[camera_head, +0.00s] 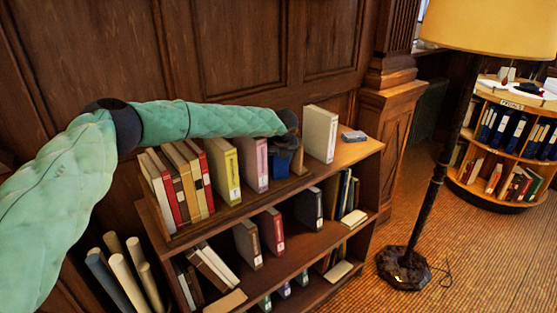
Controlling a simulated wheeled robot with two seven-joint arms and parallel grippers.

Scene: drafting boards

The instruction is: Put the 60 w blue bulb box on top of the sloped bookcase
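The wooden bookcase (350,153) stands against the panelled wall, with books on its top and on its lower shelves. My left arm, in a green padded sleeve, reaches across from the left over the bookcase top. My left gripper (287,142) is at the top of the bookcase, between a pink book and a cream book. A dark blue box-like thing (279,164) shows right below it, perhaps the blue bulb box; its label cannot be read. The fingers are small and dark, so their opening and any hold on it cannot be made out. My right gripper is out of view.
A cream book (320,134) stands upright right of the gripper. A small grey-blue item (354,136) lies near the top's right end. Rolled tubes (126,272) stand at lower left. A floor lamp (404,266) and a round bookshelf (500,176) stand at right.

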